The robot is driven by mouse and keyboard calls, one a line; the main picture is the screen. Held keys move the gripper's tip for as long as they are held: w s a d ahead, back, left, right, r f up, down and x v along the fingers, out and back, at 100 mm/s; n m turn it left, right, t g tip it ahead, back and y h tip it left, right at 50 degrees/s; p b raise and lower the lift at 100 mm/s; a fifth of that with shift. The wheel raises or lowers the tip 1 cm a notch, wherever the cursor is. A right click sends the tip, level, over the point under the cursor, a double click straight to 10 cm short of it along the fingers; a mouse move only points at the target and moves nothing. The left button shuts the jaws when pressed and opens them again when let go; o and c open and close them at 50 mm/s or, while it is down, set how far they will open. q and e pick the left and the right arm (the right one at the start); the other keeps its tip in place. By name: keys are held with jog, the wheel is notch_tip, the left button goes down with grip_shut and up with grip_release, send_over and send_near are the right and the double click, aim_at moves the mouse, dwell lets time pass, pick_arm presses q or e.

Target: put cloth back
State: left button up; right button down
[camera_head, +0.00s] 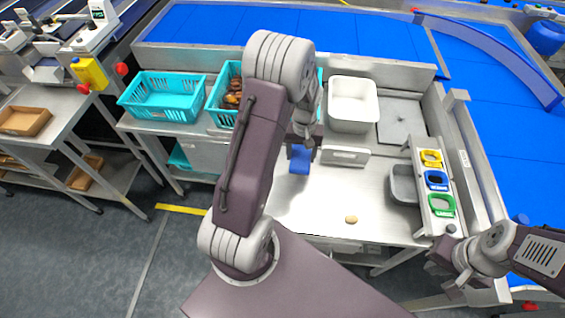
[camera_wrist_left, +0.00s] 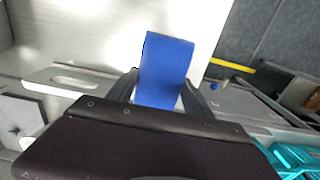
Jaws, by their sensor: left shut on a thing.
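A blue cloth (camera_head: 299,159) hangs from my left gripper (camera_head: 303,146) above the steel worktable (camera_head: 310,205). In the left wrist view the cloth (camera_wrist_left: 166,68) is between the fingers of my left gripper (camera_wrist_left: 160,92), which is shut on it. The cloth looks folded into a strip. My right gripper (camera_head: 450,265) is at the lower right, beyond the table's right end, clear of the cloth. I cannot tell whether its jaws are open.
A small tan date (camera_head: 351,219) lies on the worktable. Turquoise crates (camera_head: 165,97) and a white bin (camera_head: 353,103) stand behind. The table's front middle is mostly clear.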

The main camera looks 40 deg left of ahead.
pick_arm(q)
send_over(283, 166)
notch_tip(283, 166, down, 4)
jog(key=shift+r, duration=0.1)
jog(key=shift+f, duration=2)
jog(key=shift+f, duration=0.1)
jog(key=o, duration=1.3)
